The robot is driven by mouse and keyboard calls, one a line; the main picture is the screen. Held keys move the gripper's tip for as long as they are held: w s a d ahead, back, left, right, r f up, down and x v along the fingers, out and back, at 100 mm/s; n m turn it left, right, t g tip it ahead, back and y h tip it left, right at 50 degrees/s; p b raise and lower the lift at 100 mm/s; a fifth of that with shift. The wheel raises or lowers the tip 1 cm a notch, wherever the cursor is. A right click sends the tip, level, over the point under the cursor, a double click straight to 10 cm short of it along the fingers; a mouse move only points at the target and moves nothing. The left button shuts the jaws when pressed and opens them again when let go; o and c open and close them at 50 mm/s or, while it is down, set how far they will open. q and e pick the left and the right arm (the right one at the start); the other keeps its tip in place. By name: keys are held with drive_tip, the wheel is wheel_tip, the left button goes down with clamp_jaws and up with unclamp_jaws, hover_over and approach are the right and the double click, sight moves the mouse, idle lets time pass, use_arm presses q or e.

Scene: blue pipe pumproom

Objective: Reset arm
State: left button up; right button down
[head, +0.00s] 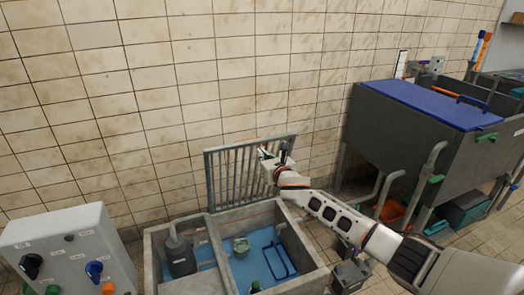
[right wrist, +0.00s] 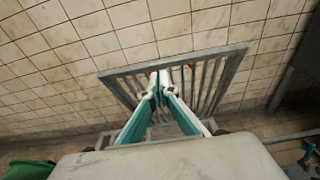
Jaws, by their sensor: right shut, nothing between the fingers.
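My right gripper (head: 264,155) reaches in from the right in the head view. It is in front of a grey metal grate (head: 232,172) that stands upright against the tiled wall. In the right wrist view the gripper's white and teal fingers (right wrist: 158,80) are shut together at the tips with nothing between them. The grate (right wrist: 205,82) shows behind the fingertips in that view; I cannot tell whether they touch it. My left gripper is not in the head view.
A concrete basin (head: 161,270) with blue water and a dark pump (head: 181,257) lies below the gripper. A grey control box (head: 65,250) stands at left. A large grey tank with a blue lid (head: 425,101) stands at right, with pipes in front.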

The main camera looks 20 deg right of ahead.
drive_tip(key=s+a+f+m+g+y+p, duration=0.1)
drive_tip(key=s+a+f+m, duration=0.25)
drive_tip(key=s+f, duration=0.3)
drive_tip(key=s+a+f+m+g+y, duration=0.1)
drive_tip(key=s+a+f+m, duration=0.1)
drive_tip(key=s+f+m, duration=0.5)
drive_tip(key=s+a+f+m+g+p, duration=0.1)
drive_tip(key=s+a+f+m, duration=0.2)
drive_tip(key=s+f, duration=0.35)
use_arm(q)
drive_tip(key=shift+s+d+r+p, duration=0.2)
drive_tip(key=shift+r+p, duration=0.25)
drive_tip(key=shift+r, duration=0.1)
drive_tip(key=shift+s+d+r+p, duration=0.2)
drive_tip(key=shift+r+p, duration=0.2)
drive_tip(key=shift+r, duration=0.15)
use_arm(e)
drive_tip(key=s+d+f+m+g, duration=0.1)
drive_tip(key=s+f+m, duration=0.1)
drive_tip(key=s+m, duration=0.7)
drive_tip(key=s+d+f+m+g, duration=0.1)
drive_tip(key=s+m, duration=0.9)
drive_tip(key=s, duration=1.3)
drive_tip(key=shift+f+g, duration=0.4)
drive_tip(key=shift+f, duration=0.15)
